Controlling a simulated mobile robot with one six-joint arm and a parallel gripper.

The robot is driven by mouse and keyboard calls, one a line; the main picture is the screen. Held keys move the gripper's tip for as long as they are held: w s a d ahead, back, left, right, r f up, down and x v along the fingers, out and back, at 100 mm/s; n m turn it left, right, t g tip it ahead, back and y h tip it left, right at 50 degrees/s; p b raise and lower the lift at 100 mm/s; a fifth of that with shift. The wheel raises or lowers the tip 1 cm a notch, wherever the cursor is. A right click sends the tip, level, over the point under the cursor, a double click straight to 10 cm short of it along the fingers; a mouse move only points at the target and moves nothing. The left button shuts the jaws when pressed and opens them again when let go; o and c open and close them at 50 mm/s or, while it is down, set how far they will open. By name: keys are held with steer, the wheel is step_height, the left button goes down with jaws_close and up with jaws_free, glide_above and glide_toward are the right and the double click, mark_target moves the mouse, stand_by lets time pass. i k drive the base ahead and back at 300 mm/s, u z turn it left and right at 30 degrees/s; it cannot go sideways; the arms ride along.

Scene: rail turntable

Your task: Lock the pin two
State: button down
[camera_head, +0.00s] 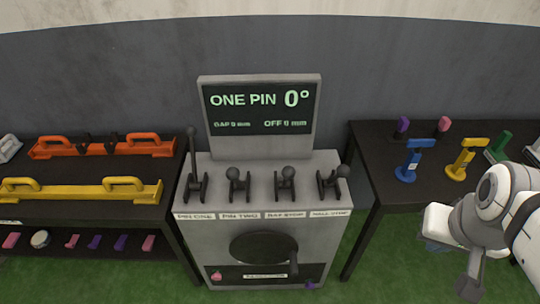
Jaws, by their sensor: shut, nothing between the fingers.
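The grey console (330,225) stands in the middle with a row of levers on its sloped top. The lever over the PIN TWO label (239,216) has its knob (233,174) low, leaning forward. The PIN ONE lever (193,155) to its left stands tall and upright. The display (262,110) reads ONE PIN 0°, with smaller lines that look like GAP 0 mm and OFF 0 mm. My gripper (470,287) is at the lower right, shut and empty, well away from the levers and in front of the right table.
Two more levers (287,173) (342,171) stand right of PIN TWO, with a dark round crank (262,247) below. The left table (85,209) holds orange and yellow handled bars. The right table (385,203) holds coloured stands. Green floor shows between console and right table.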

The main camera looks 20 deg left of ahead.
mark_target(232, 173)
steer(key=z, duration=0.15)
steer(key=k, duration=1.15)
steer(key=u, duration=0.45)
steer(key=i, duration=1.05)
steer(key=u, duration=0.05)
